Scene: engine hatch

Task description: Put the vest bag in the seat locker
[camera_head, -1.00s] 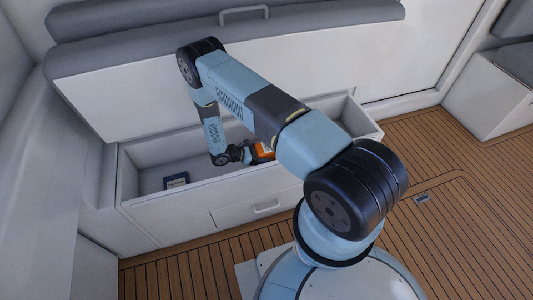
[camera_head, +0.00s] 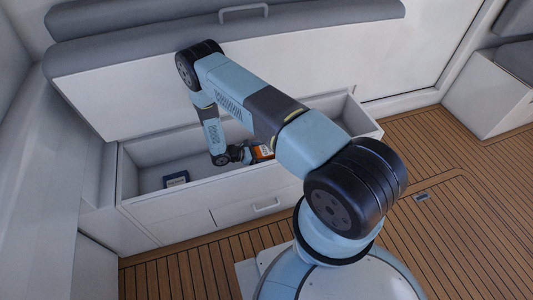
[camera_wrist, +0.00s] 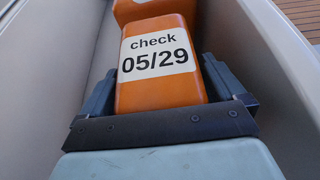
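The vest bag (camera_wrist: 160,78) is an orange block with a white label reading "check 05/29". In the head view the orange bag (camera_head: 263,152) shows partly inside the open seat locker (camera_head: 290,172), behind its front wall. My gripper (camera_wrist: 160,85) has a finger along each side of the bag, close against it, and appears shut on it. In the head view my gripper (camera_head: 240,154) is low in the locker, partly hidden by my arm. The bag's underside is hidden, so I cannot tell whether it touches the locker floor.
A small dark blue box (camera_head: 176,179) lies at the locker's left end. Another orange part (camera_wrist: 150,10) shows beyond the label. Locker walls are close on both sides of my gripper.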

